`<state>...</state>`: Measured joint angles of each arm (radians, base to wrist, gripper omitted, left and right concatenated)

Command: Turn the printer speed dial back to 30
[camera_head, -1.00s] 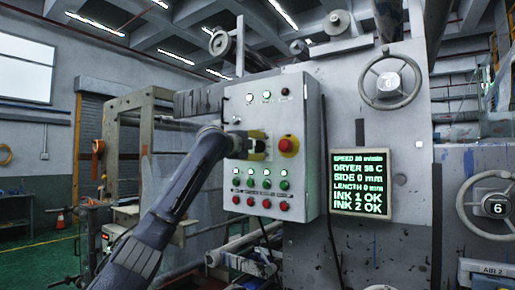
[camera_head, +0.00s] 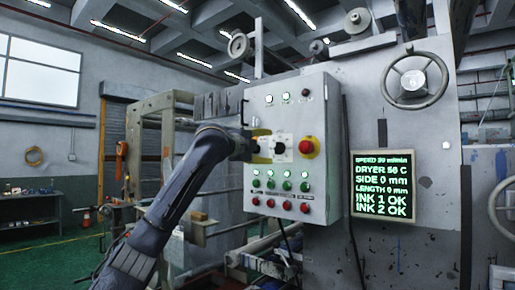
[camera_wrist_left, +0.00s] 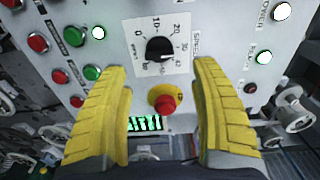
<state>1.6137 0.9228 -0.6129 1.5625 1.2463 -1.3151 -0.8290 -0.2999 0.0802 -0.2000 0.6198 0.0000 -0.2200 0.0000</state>
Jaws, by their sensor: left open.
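The printer speed dial (camera_head: 280,147) is a black knob on a white numbered plate on the grey control panel (camera_head: 318,180). It also shows in the left wrist view (camera_wrist_left: 159,49), its pointer at about the 30 mark. My left gripper (camera_head: 264,147) has yellow fingers. In the left wrist view the left gripper (camera_wrist_left: 160,72) is open, its fingers spread apart and empty, backed off from the dial. The display (camera_head: 383,196) shows green text; its speed number is too blurred to read surely. My right gripper is not in view.
A red emergency stop button (camera_head: 306,147) sits right beside the dial. Rows of green buttons (camera_head: 287,186) and red buttons (camera_head: 287,205) lie below. A handwheel (camera_head: 415,80) is on the machine wall at the right. Floor at the left is open.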

